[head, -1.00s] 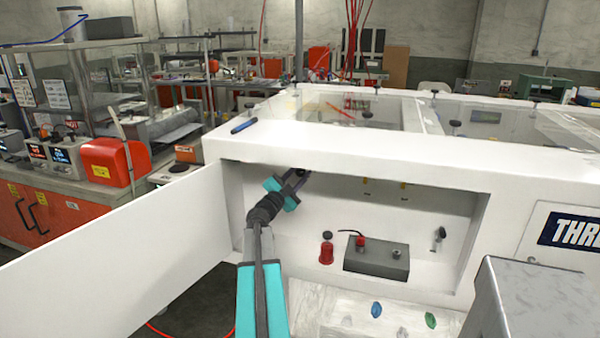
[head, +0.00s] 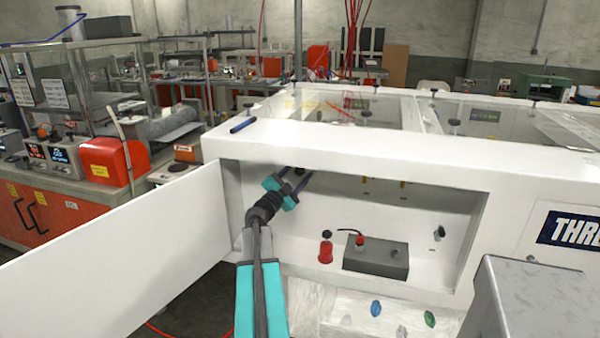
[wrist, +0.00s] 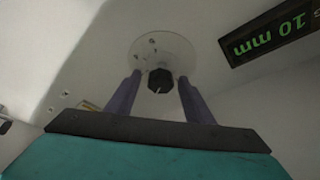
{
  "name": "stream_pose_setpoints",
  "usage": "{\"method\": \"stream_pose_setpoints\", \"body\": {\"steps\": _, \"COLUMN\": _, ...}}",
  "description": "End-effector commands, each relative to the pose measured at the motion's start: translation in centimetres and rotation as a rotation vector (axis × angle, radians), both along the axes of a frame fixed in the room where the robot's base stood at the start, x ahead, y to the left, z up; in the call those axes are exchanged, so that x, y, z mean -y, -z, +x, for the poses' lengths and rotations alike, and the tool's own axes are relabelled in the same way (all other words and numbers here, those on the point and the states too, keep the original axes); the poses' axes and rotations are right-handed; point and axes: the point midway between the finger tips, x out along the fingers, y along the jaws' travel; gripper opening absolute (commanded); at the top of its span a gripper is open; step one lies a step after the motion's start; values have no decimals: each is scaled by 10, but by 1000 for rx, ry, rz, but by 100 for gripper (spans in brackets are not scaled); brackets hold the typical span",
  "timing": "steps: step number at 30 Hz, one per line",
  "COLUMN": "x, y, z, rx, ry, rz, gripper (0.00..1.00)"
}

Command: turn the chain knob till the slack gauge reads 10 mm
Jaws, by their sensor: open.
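The chain knob (wrist: 160,80) is a small dark faceted knob on a round pale plate (wrist: 178,52) in the wrist view. My gripper (wrist: 159,76) is open, with one purple finger on each side of the knob and a visible gap to it. The slack gauge (wrist: 275,34) is a dark display at the upper right, upside down in this view, with green digits reading 10 mm. In the head view, my gripper (head: 294,180) reaches into the upper left of the white recess; the knob is hard to make out there.
The open white door (head: 120,255) stands left of the recess (head: 340,215). A red-based dark knob (head: 326,250) and a grey box (head: 376,257) sit on its floor. A blue pen (head: 243,125) lies on top. A grey block (head: 530,300) stands at the lower right.

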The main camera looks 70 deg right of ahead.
Motion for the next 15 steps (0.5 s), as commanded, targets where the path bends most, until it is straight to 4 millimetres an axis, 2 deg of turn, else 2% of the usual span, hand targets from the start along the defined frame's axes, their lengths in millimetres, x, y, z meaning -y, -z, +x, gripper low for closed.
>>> {"method": "stream_pose_setpoints", "body": {"steps": 8, "x": -20, "y": 6, "z": 4, "rx": 0, "ry": -1, "rz": 1, "gripper": 48}}
{"method": "stream_pose_setpoints", "body": {"steps": 15, "x": -50, "y": 14, "z": 11, "rx": 0, "ry": -1, "rz": 1, "gripper": 48}}
